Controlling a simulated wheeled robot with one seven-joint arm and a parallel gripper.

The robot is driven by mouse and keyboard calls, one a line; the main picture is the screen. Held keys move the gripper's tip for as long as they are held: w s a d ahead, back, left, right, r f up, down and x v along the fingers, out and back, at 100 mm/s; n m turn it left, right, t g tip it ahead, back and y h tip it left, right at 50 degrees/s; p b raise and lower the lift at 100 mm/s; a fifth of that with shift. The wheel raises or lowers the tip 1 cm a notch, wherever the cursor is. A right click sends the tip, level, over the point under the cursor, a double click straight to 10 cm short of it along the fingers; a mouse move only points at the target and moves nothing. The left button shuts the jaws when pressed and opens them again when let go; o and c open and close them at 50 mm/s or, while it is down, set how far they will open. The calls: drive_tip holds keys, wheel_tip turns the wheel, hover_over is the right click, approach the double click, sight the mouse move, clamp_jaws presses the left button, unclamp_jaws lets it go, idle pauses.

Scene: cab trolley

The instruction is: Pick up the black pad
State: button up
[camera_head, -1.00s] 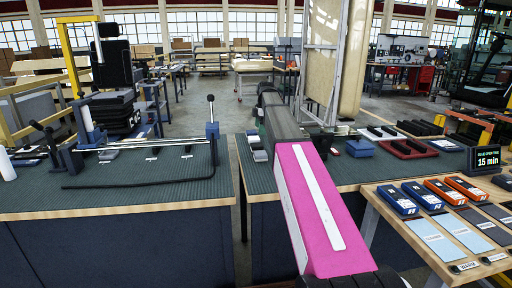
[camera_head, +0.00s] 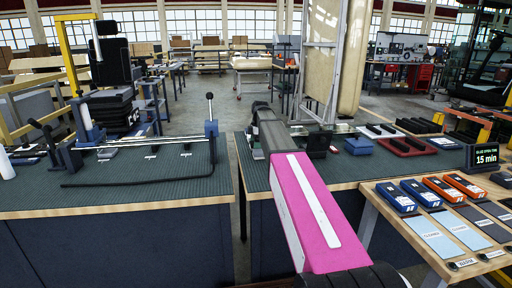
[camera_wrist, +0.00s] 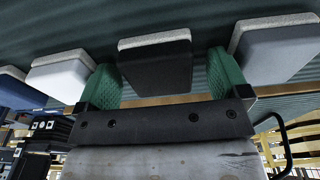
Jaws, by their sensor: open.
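The black pad (camera_wrist: 155,66) shows in the middle of the wrist view, a dark block with a pale grey fuzzy edge. My gripper (camera_wrist: 164,78) has two green ribbed fingers, one to the left of the pad and one to the right. The fingers stand apart, with the pad appearing between them; I cannot tell whether either touches it. A white pad (camera_wrist: 62,77) is just left of the left finger, and a grey pad (camera_wrist: 272,52) is just right of the right finger. In the head view my arm hides the fingertips, and I cannot make out the black pad.
The green-topped bench (camera_head: 345,176) carries a blue box (camera_head: 359,146) and a red tray (camera_head: 406,147) right of my arm. A left bench (camera_head: 130,190) holds a bent black rod. A front-right table holds blue and orange devices (camera_head: 440,187). A gap separates the two benches.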

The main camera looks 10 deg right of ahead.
drive_tip(key=c, duration=1)
drive_tip(key=shift+r, duration=0.15)
drive_tip(key=shift+r, duration=0.65)
wheel_tip(320, 180, up, 3)
drive_tip(key=s+a+r, duration=0.1)
drive_tip(key=s+r, duration=0.1)
drive_tip(key=s, duration=0.1)
drive_tip(key=s+a+r, duration=0.2)
drive_tip(key=s, duration=0.2)
drive_tip(key=s+a+r, duration=0.2)
drive_tip(key=s, duration=0.1)
drive_tip(key=shift+s+r, duration=0.25)
drive_tip(key=shift+s, duration=0.05)
